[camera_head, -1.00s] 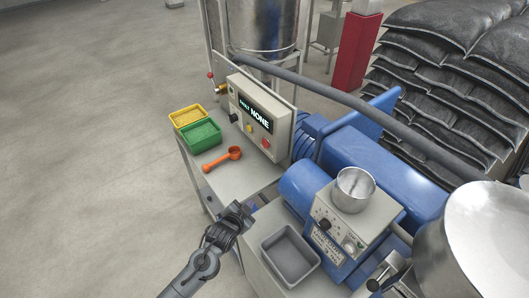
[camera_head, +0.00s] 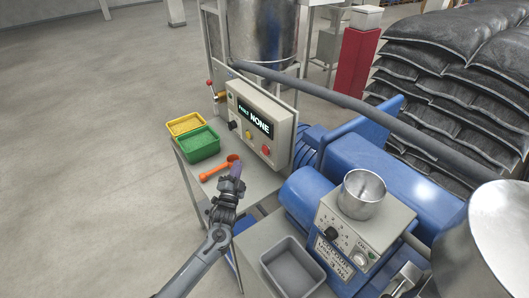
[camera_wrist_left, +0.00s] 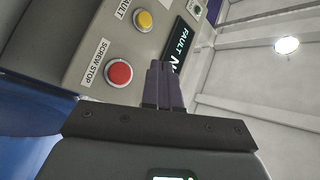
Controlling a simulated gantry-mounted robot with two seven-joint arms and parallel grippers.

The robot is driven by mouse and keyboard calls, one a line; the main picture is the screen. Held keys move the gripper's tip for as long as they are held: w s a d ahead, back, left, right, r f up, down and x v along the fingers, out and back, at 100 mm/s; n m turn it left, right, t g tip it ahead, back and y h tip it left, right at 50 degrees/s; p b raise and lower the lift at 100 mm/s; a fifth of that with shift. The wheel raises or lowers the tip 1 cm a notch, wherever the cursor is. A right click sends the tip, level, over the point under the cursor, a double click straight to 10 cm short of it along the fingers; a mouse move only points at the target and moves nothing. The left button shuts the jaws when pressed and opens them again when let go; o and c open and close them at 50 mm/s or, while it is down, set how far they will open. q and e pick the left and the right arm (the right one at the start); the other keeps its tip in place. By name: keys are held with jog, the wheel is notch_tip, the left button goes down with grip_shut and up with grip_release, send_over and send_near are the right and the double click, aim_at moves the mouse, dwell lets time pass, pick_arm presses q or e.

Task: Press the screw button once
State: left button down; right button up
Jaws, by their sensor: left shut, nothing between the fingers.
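The grey control box (camera_head: 262,125) has a display reading "FAULT: NONE", a yellow button (camera_head: 248,134) and a red button (camera_head: 266,150). In the left wrist view, the red button (camera_wrist_left: 118,73) has the label "SCREW STOP" beside it, and the yellow button (camera_wrist_left: 143,20) has a label reading "FAULT". My left gripper (camera_head: 237,168) is shut and empty. It is in front of and below the box, over the bench near the orange scoop. In the left wrist view, its fingertips (camera_wrist_left: 163,68) appear right of the red button, apart from it. My right gripper is not seen.
A yellow bin (camera_head: 186,123), a green bin (camera_head: 198,143) and an orange scoop (camera_head: 217,169) are on the bench. A blue machine (camera_head: 375,165) with a metal cup (camera_head: 361,194) and a grey tray (camera_head: 292,268) are on the right. The floor at left is clear.

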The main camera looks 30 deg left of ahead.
aim_at(265, 151)
pick_arm(q)
jog(key=w+d+b, duration=0.3)
jog(key=w+b, duration=0.4)
jog(key=w, duration=0.1)
jog(key=shift+w, duration=0.15)
dwell(0.4)
dwell(0.9)
dwell(0.8)
jog(key=shift+w+d, duration=0.1)
jog(key=shift+w, duration=0.1)
jog(key=shift+w+b, duration=0.2)
jog(key=shift+b, duration=0.1)
